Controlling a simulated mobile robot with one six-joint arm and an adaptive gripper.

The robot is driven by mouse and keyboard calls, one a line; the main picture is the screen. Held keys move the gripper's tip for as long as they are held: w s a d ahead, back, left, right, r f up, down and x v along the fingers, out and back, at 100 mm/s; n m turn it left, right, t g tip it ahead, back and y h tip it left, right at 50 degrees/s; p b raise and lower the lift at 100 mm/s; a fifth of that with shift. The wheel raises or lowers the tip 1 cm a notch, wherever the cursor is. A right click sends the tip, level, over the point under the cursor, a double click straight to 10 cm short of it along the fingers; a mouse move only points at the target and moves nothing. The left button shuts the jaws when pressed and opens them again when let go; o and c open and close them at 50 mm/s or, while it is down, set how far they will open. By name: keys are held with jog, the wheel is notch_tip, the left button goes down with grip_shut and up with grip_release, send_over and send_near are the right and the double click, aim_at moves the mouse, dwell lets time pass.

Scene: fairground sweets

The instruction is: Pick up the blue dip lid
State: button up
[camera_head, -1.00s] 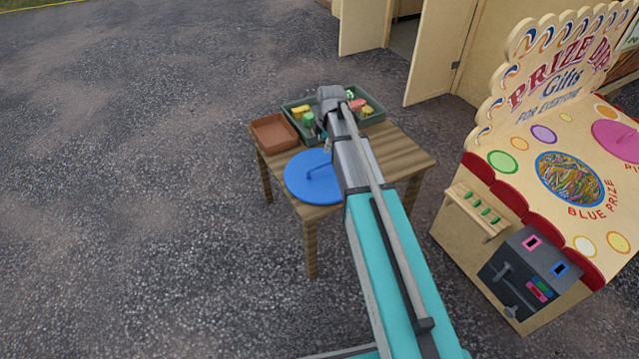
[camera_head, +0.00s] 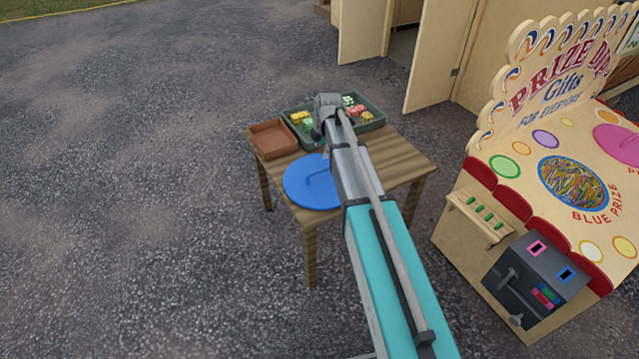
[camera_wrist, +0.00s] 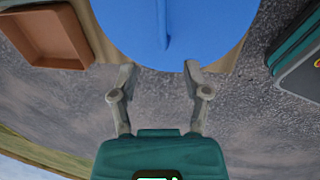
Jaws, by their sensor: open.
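The blue dip lid (camera_head: 308,184) is a flat round disc with a raised bar handle, lying on the wooden table near its front left corner. My arm hides part of its right side in the head view. In the wrist view the lid (camera_wrist: 200,35) fills the top middle, with its handle (camera_wrist: 163,22) running down its centre. My gripper (camera_wrist: 158,70) is open and empty. Its fingertips appear by the lid's edge, one on each side of the handle's line. I cannot tell how far above the lid they are. The head view hides the fingers behind my arm.
A brown tray (camera_head: 272,150) sits at the table's left, beside a green tray (camera_head: 372,126) holding several small coloured items. The wooden table (camera_head: 405,158) is bare at its right. The prize dip stall (camera_head: 490,240) stands to the right of the table.

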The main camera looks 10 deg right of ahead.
aim_at(320, 170)
jog(key=shift+w+a+f+b, duration=0.1)
jog(key=shift+w+f+b, duration=0.1)
jog(key=shift+f+b, duration=0.95)
jog(key=shift+w+a+f+b, duration=0.1)
jog(key=shift+w+f+b, duration=0.15)
jog(key=shift+f+b, duration=0.9)
jog(key=shift+w+f+b, duration=0.2)
jog(key=shift+f+b, duration=0.8)
jog(key=shift+f, duration=0.3)
notch_tip(320, 170, down, 3)
jog(key=b, duration=0.3)
jog(key=shift+w+d+f, duration=0.1)
jog(key=shift+w, duration=0.05)
jog(key=shift+w+f+b, duration=0.2)
jog(key=shift+f+b, duration=0.8)
jog(key=shift+b, duration=0.1)
grip_shut()
